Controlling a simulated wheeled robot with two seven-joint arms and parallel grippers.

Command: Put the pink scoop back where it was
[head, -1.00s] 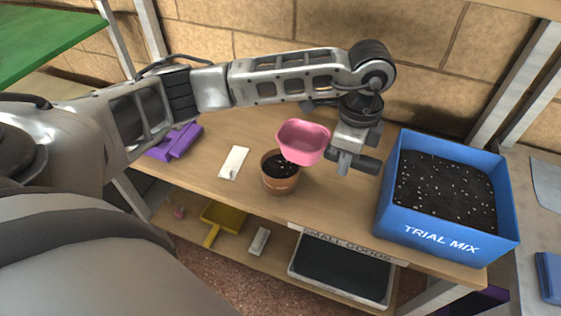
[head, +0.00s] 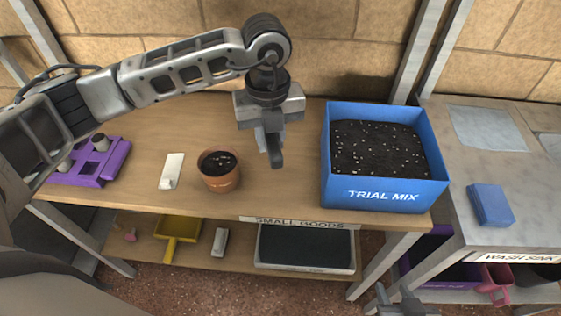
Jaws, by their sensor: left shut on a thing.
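My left gripper (head: 268,150) hangs over the wooden bench (head: 300,190), between the brown pot (head: 220,172) and the blue trial mix box (head: 385,193). It is shut, and its fingers point down. The brown pot holds dark soil with pale specks. My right gripper (head: 398,297) shows only partly at the bottom edge, and its opening is unclear.
A purple holder (head: 105,165) and a white tag (head: 171,170) lie left on the bench. Below are a yellow scoop (head: 178,230) and a dark tray (head: 305,248). At right are a blue block (head: 490,205) and a pink vessel (head: 495,278) under the side table.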

